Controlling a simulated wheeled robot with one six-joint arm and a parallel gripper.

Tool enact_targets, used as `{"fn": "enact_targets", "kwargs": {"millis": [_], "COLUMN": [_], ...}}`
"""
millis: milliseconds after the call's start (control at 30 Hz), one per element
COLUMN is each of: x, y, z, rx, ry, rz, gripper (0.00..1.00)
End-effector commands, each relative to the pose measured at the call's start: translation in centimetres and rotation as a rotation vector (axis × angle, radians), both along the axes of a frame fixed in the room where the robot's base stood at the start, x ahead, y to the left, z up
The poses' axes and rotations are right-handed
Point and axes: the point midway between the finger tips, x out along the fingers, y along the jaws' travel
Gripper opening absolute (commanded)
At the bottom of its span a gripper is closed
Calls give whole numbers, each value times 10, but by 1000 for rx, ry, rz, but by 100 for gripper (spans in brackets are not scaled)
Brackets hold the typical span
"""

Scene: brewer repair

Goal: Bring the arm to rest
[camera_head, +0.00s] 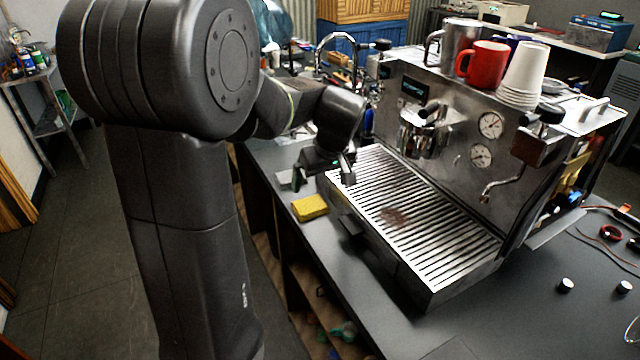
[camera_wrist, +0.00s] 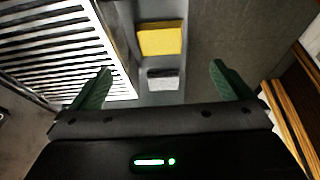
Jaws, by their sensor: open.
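My arm reaches over the counter's left edge in the head view. My gripper (camera_head: 318,180) is low beside the left end of the espresso machine's drip tray (camera_head: 425,225). In the wrist view my gripper (camera_wrist: 160,85) is open, its two green fingers wide apart with nothing held between them. A yellow sponge (camera_head: 310,208) lies on the counter just in front of the gripper; it also shows beyond the fingers in the wrist view (camera_wrist: 160,40). A small whitish block (camera_wrist: 163,80) shows between the fingers in the wrist view. I cannot tell what it is.
The espresso machine (camera_head: 460,120) carries a red mug (camera_head: 487,65), a metal pitcher (camera_head: 455,42) and stacked paper cups (camera_head: 524,75). Two small knobs (camera_head: 565,286) (camera_head: 623,287) lie on the counter at the right. Floor (camera_head: 50,230) is clear at the left.

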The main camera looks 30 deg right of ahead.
Motion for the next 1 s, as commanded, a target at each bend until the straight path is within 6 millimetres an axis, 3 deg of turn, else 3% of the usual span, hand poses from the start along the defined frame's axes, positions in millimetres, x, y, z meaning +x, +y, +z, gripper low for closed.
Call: {"fn": "enact_targets", "kwargs": {"millis": [433,800,1000], "x": [2,24,30], "y": [0,-3,-4], "z": [-7,-57,-74], "rx": [3,4,2], "ry": [3,2,2], "rz": [1,2,1], "gripper": [100,100,100]}}
